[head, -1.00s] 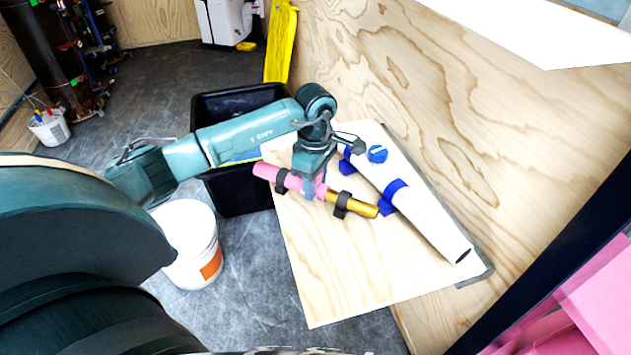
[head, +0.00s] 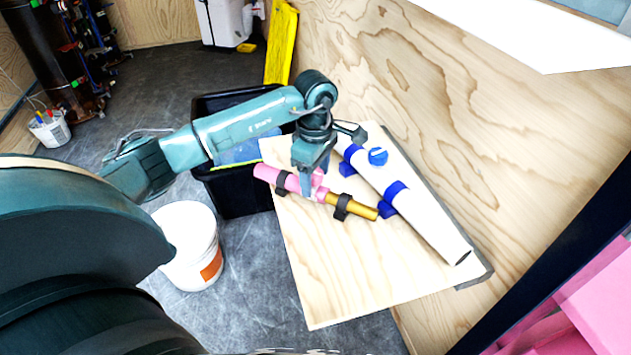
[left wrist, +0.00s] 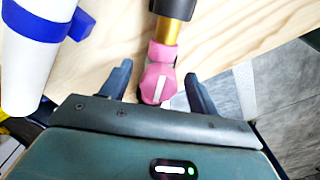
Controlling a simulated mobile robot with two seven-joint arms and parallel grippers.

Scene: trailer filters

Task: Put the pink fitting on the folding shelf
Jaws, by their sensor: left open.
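The pink fitting (head: 268,174) lies on the folding shelf (head: 330,285), in line with a gold rod (head: 363,208) and held in black clips. My left gripper (head: 307,190) is over the fitting, pointing down. In the left wrist view the pink fitting (left wrist: 158,82) sits between the two spread fingers of my left gripper (left wrist: 157,82), with space on both sides. The gold part (left wrist: 167,30) and a black clip are just beyond it. The gripper hides part of the fitting in the head view. My right gripper is not in view.
A white tube (head: 430,228) in blue clips lies along the shelf's wall side. A black bin (head: 240,195) stands behind the shelf and a white bucket (head: 187,225) to its left. The shelf's front part is bare.

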